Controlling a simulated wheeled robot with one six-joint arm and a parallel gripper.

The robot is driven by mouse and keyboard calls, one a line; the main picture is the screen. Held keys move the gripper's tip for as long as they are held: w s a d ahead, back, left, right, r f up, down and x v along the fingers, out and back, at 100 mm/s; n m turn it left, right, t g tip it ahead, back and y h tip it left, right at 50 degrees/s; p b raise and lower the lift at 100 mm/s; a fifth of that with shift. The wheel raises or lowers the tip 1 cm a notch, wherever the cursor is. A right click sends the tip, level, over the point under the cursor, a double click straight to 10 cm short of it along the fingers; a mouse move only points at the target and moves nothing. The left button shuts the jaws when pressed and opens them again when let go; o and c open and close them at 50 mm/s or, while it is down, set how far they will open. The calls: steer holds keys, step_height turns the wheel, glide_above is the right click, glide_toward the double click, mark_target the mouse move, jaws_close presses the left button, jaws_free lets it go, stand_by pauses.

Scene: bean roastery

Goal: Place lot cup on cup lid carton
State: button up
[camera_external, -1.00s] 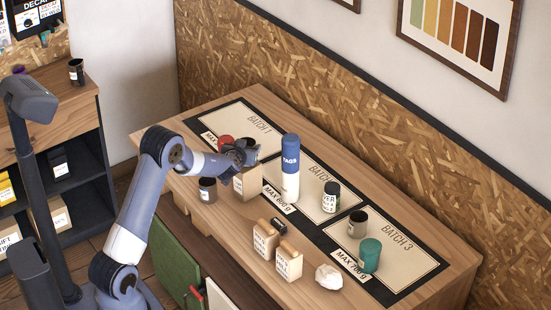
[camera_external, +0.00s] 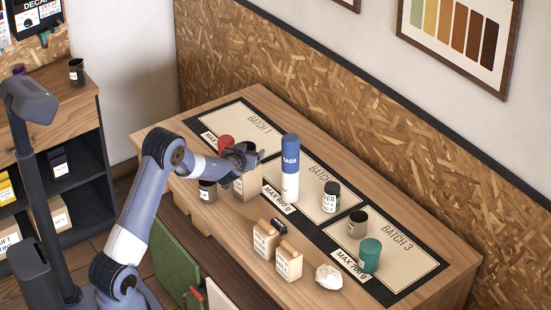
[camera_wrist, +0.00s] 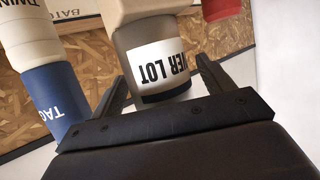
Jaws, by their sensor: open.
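The lot cup (camera_wrist: 160,62) is dark grey with a white label reading "...VER LOT"; it appears upside down in the wrist view. It is between the open fingers of my gripper (camera_wrist: 163,80), with a gap visible on each side. The pale cup lid carton (camera_wrist: 145,10) meets the cup's base, so the cup appears to stand on it. In the external view the carton (camera_external: 247,188) stands near the bench's front edge. My gripper (camera_external: 243,163) is over its top and hides most of the cup there.
A blue-and-white TAGS tube (camera_external: 290,175) stands close right of the carton. A dark cup (camera_external: 207,191) stands just left, and a red item (camera_external: 225,143) behind. Small bags (camera_external: 288,263), a black jar (camera_external: 331,197) and a green canister (camera_external: 369,255) are farther right.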

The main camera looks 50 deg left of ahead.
steer(key=shift+r, duration=0.2)
steer(key=b+v, duration=0.1)
steer(key=v, duration=1.1)
